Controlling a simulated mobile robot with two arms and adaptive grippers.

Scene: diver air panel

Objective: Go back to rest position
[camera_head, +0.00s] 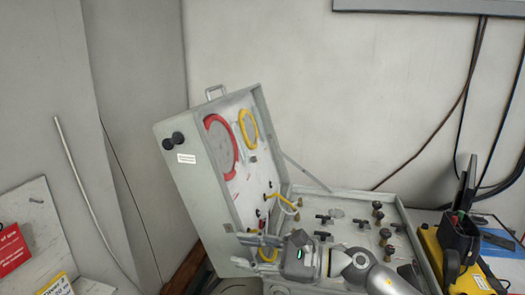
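The diver air panel is a grey case (175,140) standing open, its lid upright on the left and its panel face (345,232) low on the right. A red hose ring (234,150) and a yellow ring (243,127) are on the lid's inner side. Several dark valve handles and brass knobs (384,235) stand on the panel face. My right gripper (250,254) reaches in over the front of the case, pointing left. Its fingers look apart, with a bit of yellow hose showing between them; contact cannot be told. My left gripper is not in view.
A yellow device (432,248) with a black radio-like unit (459,235) stands right of the case. Dark cables hang on the right wall. A board (40,215) with a red sign (11,249) is at the lower left.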

